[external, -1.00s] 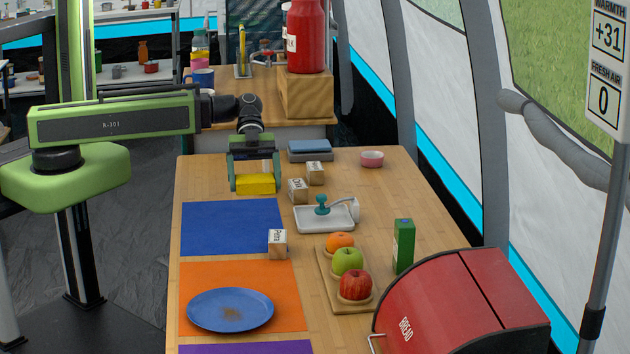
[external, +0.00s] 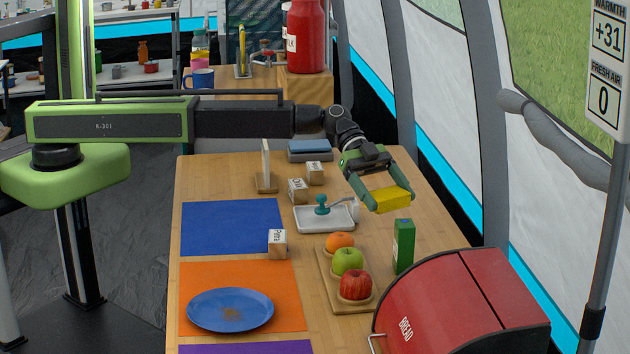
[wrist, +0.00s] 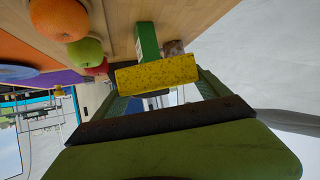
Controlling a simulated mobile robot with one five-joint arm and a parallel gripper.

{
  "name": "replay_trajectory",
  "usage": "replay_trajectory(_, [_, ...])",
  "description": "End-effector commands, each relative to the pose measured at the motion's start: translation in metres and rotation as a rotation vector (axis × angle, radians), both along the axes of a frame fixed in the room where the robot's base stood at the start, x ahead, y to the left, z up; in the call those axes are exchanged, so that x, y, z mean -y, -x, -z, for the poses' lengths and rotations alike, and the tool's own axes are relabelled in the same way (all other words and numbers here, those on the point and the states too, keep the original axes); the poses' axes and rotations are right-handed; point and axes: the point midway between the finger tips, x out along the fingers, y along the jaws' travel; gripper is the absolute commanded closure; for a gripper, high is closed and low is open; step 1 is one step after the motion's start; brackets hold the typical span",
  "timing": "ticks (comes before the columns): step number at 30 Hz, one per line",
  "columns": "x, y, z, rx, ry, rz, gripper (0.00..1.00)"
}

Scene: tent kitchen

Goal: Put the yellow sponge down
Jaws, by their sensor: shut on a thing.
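The yellow sponge (external: 391,199) is held in my gripper (external: 388,194) above the right part of the wooden table (external: 410,170). My gripper is shut on the sponge, with a green finger on each side. The sponge is behind and a little above the green carton (external: 404,246) in the external view. In the wrist view the sponge (wrist: 158,74) crosses the space between my fingers, and the green carton (wrist: 146,42) shows just beyond it.
A white tray with a teal-knobbed tool (external: 324,217) lies left of my gripper. Fruit (external: 347,262) sits on a wooden board, with a red bread bin (external: 460,305) at front right. Several white labelled blocks (external: 298,191) stand nearby. A blue plate (external: 230,310) lies on an orange mat.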

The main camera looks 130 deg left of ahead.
Motion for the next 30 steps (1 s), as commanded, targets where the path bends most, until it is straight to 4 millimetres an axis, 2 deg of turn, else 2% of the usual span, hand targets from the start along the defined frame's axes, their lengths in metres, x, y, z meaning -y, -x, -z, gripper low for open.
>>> replay_trajectory(3, [0.015,-0.005,-0.001,0.000,0.000,0.018,0.58])
replay_trajectory(8, [0.015,-0.006,0.002,0.000,0.000,0.021,0.58])
replay_trajectory(11, [-0.003,-0.008,0.016,0.000,0.001,0.019,0.58])
replay_trajectory(18, [-0.067,-0.013,0.056,0.000,0.001,0.019,0.58])
replay_trajectory(21, [-0.086,-0.014,0.066,0.000,0.000,0.021,0.58])
replay_trajectory(24, [-0.098,-0.013,0.071,0.000,0.000,0.021,0.58])
replay_trajectory(30, [-0.100,-0.012,0.072,0.000,0.001,0.022,0.58])
